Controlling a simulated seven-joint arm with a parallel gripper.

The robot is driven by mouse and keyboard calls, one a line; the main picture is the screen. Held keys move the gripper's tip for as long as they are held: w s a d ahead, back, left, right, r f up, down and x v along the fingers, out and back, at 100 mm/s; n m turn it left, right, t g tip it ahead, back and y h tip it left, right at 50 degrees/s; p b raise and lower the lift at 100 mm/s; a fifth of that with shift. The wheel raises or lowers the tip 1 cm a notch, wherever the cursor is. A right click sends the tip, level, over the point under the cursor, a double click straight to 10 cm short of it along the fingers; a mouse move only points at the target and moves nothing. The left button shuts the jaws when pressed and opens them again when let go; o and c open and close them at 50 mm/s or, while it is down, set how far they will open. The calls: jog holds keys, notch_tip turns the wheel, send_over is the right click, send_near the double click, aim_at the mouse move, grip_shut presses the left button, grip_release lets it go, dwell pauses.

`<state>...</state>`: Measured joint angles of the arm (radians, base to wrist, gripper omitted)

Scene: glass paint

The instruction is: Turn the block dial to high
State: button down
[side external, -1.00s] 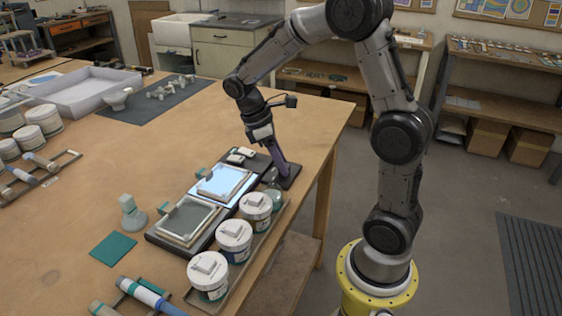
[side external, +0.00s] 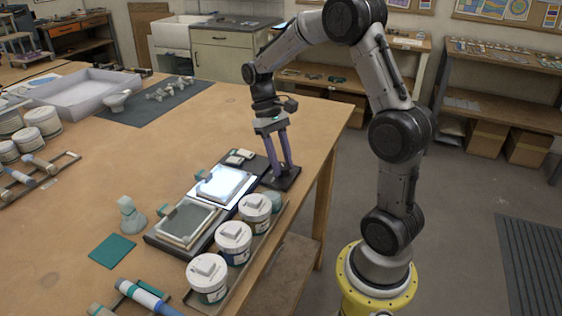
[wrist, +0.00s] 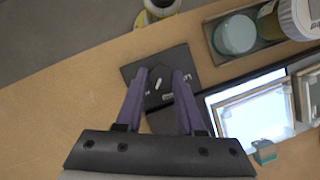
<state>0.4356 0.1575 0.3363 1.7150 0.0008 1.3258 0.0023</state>
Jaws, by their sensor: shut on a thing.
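The block dial (wrist: 157,84) is a small dark block with a white mark, on a dark square panel (wrist: 180,55) at the table's edge. In the wrist view it sits between my purple fingers. My gripper (wrist: 160,76) is shut on it, pointing down; in the side view my gripper (side external: 284,172) reaches down onto the same panel (side external: 291,184). Small pale lettering shows on the panel, too small to read. In the side view the dial is hidden by my fingers. The light panel (side external: 203,196) beside it glows bright white under a framed pane (side external: 226,183).
Lidded jars (side external: 234,238) stand in a tray along the table's front edge, close to the dial panel. A second framed pane (side external: 187,222) lies left of the lit one. A pale stamp-like tool (side external: 130,215) stands farther left. Bare table lies behind the panel.

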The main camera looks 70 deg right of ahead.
jog(key=shift+s+m+t+y, duration=0.1)
jog(key=shift+m+t+y, duration=0.35)
jog(key=shift+m, duration=1.25)
jog(key=c, duration=0.5)
grip_release()
jog(key=shift+d, duration=0.1)
jog(key=v, duration=1.3)
jog(key=shift+d+r, duration=0.2)
jog(key=shift+r, duration=0.15)
